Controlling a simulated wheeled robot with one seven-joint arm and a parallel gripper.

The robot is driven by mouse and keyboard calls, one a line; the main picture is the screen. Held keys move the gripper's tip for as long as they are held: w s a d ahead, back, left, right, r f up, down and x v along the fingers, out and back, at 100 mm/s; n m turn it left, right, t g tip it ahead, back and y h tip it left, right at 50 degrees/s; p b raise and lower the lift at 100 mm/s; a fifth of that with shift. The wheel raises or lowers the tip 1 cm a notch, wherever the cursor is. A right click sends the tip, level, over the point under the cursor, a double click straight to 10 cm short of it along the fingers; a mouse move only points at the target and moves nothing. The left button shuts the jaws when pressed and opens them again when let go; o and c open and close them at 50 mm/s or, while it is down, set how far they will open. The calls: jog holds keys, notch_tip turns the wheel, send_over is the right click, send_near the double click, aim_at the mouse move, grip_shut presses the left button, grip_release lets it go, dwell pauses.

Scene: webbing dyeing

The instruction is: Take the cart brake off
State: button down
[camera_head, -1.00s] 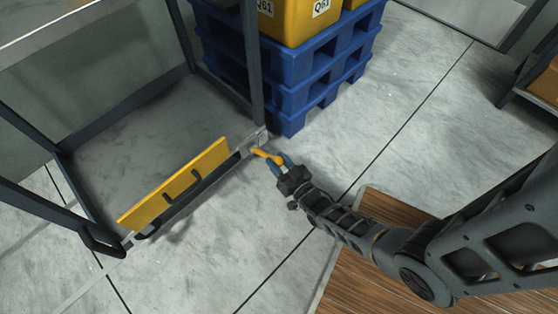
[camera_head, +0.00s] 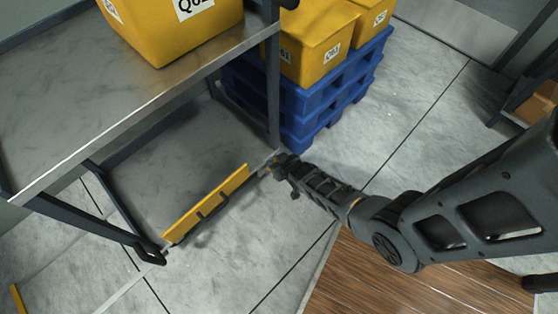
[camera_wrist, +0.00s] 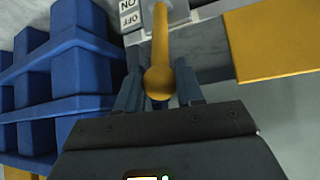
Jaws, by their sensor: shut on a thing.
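The cart (camera_head: 110,125) is a dark metal frame with a grey shelf, at the left in the head view. Its brake lever is yellow with a ball end and shows in the wrist view (camera_wrist: 160,50). A small plate (camera_wrist: 131,12) beside the lever reads ON and OFF, upside down in the picture. My gripper (camera_wrist: 159,88) is shut on the lever near the ball end, one finger on each side. In the head view, my gripper (camera_head: 277,166) is at the cart's near right corner and hides most of the lever.
A yellow panel with a dark handle (camera_head: 240,183) runs along the cart's low front edge. A yellow bin (camera_head: 175,35) stands on the cart shelf. Stacked blue pallets (camera_head: 300,105) with yellow bins stand just behind the gripper. Grey floor (camera_head: 225,255) in front is clear.

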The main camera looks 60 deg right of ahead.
jog(key=shift+w+d+r+g+p, duration=0.2)
jog(key=shift+w+g, duration=0.25)
jog(key=shift+w, duration=0.15)
jog(key=shift+w+d+r+g+p, duration=0.1)
jog(key=shift+w+d+r+g, duration=0.1)
jog(key=shift+w+g, duration=0.3)
jog(key=shift+w+d+r, duration=0.1)
jog(key=shift+w+d, duration=0.1)
jog(key=shift+w, duration=0.75)
jog(key=c, duration=0.7)
grip_release()
jog(key=shift+c, duration=0.2)
jog(key=p+v, duration=0.3)
jog(key=v, duration=0.3)
jog(key=shift+s+r+p, duration=0.3)
jog(key=shift+p, duration=0.05)
jog(key=shift+s+a+r, duration=0.2)
jog(key=shift+s+r, duration=0.1)
jog(key=shift+r, duration=0.1)
